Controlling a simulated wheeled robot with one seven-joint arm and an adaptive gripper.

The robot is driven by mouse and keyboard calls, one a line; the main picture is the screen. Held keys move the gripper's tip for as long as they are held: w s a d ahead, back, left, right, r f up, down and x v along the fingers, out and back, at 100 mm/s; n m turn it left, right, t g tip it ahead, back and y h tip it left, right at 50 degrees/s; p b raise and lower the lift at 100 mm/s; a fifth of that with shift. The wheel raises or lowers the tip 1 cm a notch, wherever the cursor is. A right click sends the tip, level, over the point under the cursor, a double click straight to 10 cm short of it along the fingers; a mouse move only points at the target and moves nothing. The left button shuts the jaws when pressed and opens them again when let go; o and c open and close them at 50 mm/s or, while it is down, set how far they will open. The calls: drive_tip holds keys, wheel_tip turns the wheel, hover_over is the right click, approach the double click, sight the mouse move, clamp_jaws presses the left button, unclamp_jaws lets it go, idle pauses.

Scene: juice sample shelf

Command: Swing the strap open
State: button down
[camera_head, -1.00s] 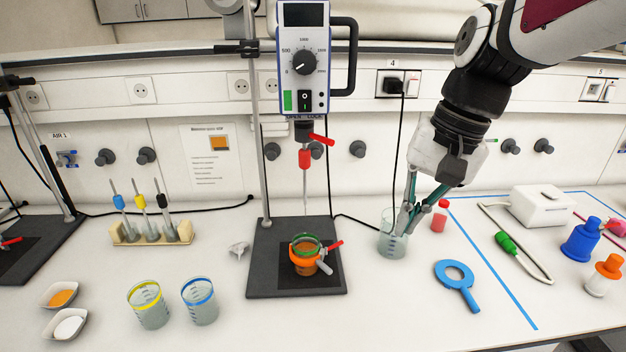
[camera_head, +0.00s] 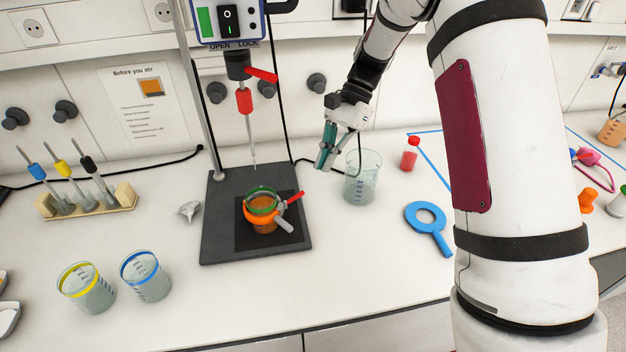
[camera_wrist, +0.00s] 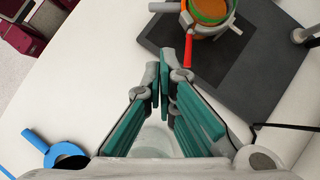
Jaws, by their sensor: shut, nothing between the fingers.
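An orange strap (camera_head: 262,219) goes round a green-rimmed beaker (camera_head: 263,192) of brown liquid on the dark stirrer base (camera_head: 215,240). A red handle (camera_head: 295,197) and a grey lever (camera_head: 284,225) stick out at its right side. In the wrist view, the red handle (camera_wrist: 181,75) points toward my fingers, just beyond their tips. My gripper (camera_head: 323,162) is shut and empty, apart from the strap, to the right of the stirrer base and by the clear beaker's rim. Its closed fingertips (camera_wrist: 159,75) also show in the wrist view. Whether the strap's latch is fastened is too small to tell.
A clear beaker (camera_head: 362,180) stands below my gripper. A stirrer shaft (camera_head: 251,140) hangs above the strapped beaker, beside a metal post (camera_head: 203,110).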

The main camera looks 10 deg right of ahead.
drive_tip(key=p+x, duration=0.1)
drive_tip(key=x, duration=0.2)
drive_tip(key=p+x, duration=0.1)
drive_tip(key=x, duration=0.3)
drive_tip(key=s+a+r+p+x, duration=0.1)
drive_tip(key=x, duration=0.3)
drive_tip(key=shift+s+a+p, duration=0.1)
drive_tip(key=shift+p, duration=0.2)
drive_tip(key=shift+s+a+f, duration=0.25)
drive_tip(key=shift+a+f, duration=0.15)
drive_tip(key=shift+a, duration=0.15)
drive_tip(key=shift+s, duration=0.1)
drive_tip(key=shift+s+a+m+p, duration=0.2)
drive_tip(key=shift+s+m+p, duration=0.15)
drive_tip(key=shift+m, duration=0.05)
